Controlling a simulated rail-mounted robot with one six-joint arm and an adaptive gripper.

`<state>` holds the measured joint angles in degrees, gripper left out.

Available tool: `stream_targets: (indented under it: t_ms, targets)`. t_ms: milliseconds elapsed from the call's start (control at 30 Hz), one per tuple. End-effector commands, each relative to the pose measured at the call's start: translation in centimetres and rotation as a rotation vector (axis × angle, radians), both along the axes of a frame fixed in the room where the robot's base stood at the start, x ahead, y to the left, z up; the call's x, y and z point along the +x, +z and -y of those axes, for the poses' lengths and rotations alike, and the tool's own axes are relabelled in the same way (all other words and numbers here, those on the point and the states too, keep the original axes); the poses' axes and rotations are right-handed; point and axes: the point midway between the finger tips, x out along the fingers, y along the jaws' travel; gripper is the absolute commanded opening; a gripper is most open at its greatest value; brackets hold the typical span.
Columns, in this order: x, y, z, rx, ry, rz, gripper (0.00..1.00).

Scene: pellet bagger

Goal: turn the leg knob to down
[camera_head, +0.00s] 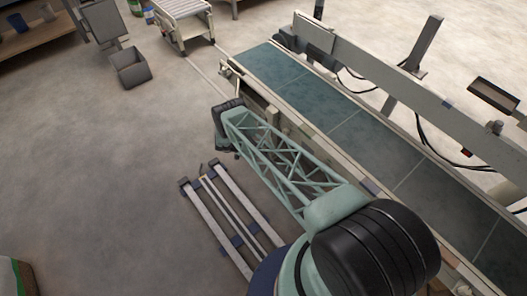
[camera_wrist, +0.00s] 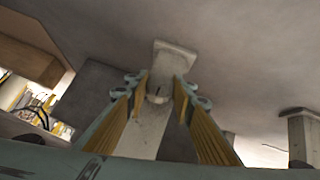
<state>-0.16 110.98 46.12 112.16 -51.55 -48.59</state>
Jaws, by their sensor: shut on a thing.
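In the wrist view a beige leg (camera_wrist: 144,138) stands between the fingers of my gripper (camera_wrist: 160,88), with a flat plate at its upper end in the picture. A small knob (camera_wrist: 158,97) shows on the leg between the fingertips. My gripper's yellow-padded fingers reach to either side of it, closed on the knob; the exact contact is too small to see. In the head view my arm reaches to the near side of the conveyor, and the gripper, knob and leg are hidden there.
The green conveyor belt (camera_head: 360,131) runs diagonally across the right. A low rail frame (camera_head: 222,218) lies on the floor beside my arm. A grey bin (camera_head: 131,70) stands at the upper left. Another leg (camera_wrist: 304,137) shows at right in the wrist view.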

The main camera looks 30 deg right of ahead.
Motion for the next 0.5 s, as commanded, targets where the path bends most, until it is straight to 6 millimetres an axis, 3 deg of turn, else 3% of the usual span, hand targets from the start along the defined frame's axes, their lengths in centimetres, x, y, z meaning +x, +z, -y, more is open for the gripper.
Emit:
stream_targets:
  t_ms: [367, 400, 500]
  targets:
    - [0.05, 0.07, 0.08, -0.001, 0.0, -0.003, 0.12]
    - [0.05, 0.07, 0.08, -0.001, 0.0, -0.003, 0.24]
    - [0.05, 0.07, 0.08, -0.001, 0.0, -0.003, 0.33]
